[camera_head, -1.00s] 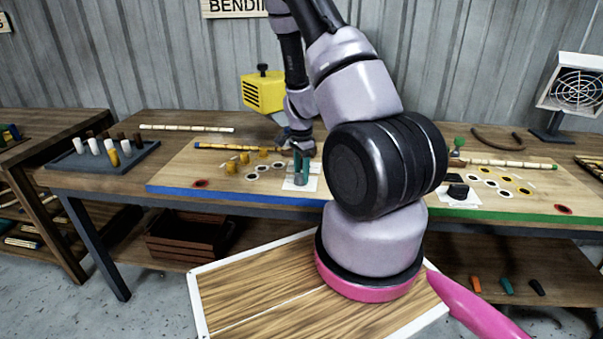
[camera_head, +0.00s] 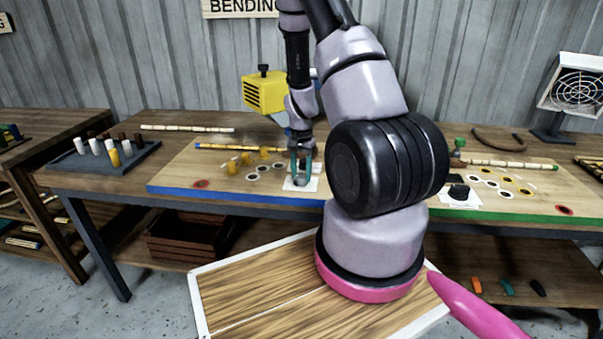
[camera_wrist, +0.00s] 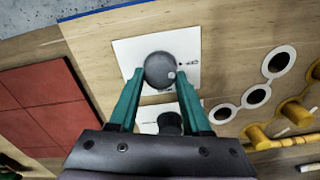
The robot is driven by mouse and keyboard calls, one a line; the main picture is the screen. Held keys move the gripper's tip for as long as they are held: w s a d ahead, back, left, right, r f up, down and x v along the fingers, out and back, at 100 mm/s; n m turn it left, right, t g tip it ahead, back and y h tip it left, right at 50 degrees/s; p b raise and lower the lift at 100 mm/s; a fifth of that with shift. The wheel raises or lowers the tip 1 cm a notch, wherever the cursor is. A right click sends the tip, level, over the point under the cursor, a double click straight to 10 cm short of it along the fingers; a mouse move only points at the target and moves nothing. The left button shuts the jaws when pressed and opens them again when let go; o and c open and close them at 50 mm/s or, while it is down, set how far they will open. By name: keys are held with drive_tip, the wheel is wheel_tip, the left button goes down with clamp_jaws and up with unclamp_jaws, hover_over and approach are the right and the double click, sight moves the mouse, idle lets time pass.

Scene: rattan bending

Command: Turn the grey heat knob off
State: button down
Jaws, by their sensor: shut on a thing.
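The grey heat knob (camera_wrist: 160,68) is a round knob on a white plate (camera_wrist: 193,45) with a small dark mark beside it. In the head view the knob (camera_head: 300,182) sits near the front edge of the left board. My gripper (camera_wrist: 159,74) has its teal fingers on either side of the knob, shut on it. In the head view my gripper (camera_head: 302,172) reaches down to the plate from above. Which way the knob points is too small to tell.
A second, dark knob (camera_wrist: 170,122) is partly hidden by my gripper in the wrist view. Yellow pegs (camera_head: 247,158) and white rings stand left of the grey knob. A yellow heater (camera_head: 264,93) is behind. A black knob (camera_head: 458,191) sits on the right board.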

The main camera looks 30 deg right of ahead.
sight(301, 175)
idle(0.4)
drive_tip(key=shift+c, duration=1.8)
unclamp_jaws()
drive_tip(key=shift+r, duration=0.1)
wheel_tip(301, 175, up, 11)
drive_tip(key=shift+f, duration=0.2)
